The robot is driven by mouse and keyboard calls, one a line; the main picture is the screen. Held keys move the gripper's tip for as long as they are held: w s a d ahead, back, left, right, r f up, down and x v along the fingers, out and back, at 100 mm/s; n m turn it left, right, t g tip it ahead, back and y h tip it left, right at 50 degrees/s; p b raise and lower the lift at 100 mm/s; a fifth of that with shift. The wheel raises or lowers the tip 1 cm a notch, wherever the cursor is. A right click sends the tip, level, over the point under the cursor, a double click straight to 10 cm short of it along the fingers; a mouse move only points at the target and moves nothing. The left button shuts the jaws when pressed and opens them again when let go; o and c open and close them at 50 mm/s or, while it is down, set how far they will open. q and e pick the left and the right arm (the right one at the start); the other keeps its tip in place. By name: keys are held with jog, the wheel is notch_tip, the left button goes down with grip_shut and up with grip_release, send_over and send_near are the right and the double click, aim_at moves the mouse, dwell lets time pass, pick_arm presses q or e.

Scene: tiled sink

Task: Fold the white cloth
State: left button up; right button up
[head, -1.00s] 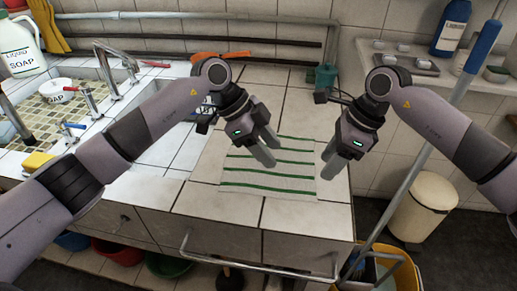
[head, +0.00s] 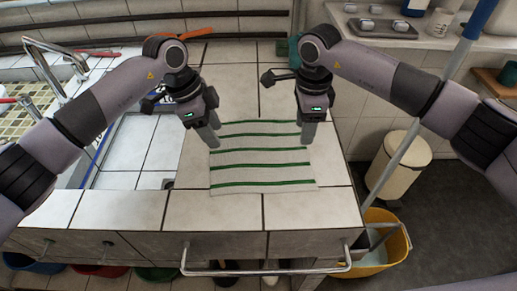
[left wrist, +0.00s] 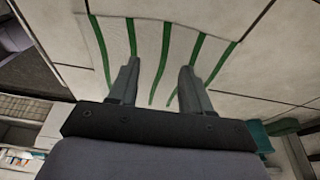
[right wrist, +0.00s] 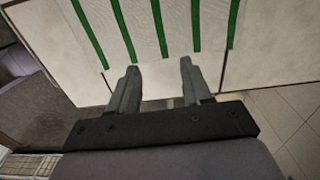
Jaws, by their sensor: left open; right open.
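The white cloth (head: 260,168) with several green stripes lies flat and spread out on the tiled counter. My left gripper (head: 212,140) is open and empty above its far left corner in the head view. My right gripper (head: 307,142) is open and empty above its far right side. In the left wrist view the striped cloth (left wrist: 150,45) spreads beyond the open fingers (left wrist: 160,80). In the right wrist view the cloth (right wrist: 170,25) also lies ahead of the open fingers (right wrist: 160,80). I cannot tell whether any fingertip touches the cloth.
A metal rail (head: 265,271) runs along the counter's front edge. The sink and tap (head: 45,65) are at the left. A yellow bucket (head: 385,240), a mop with a long handle (head: 425,120) and a cream bin (head: 400,165) stand at the right. Bare tiles surround the cloth.

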aim_at(220, 154)
pick_arm(q)
jog(key=shift+f, duration=2.6)
pick_arm(e)
jog(key=shift+f, duration=2.65)
pick_arm(q)
jog(key=shift+f, duration=0.15)
pick_arm(e)
jog(key=shift+f, duration=0.15)
pick_arm(q)
grip_shut()
pick_arm(e)
grip_shut()
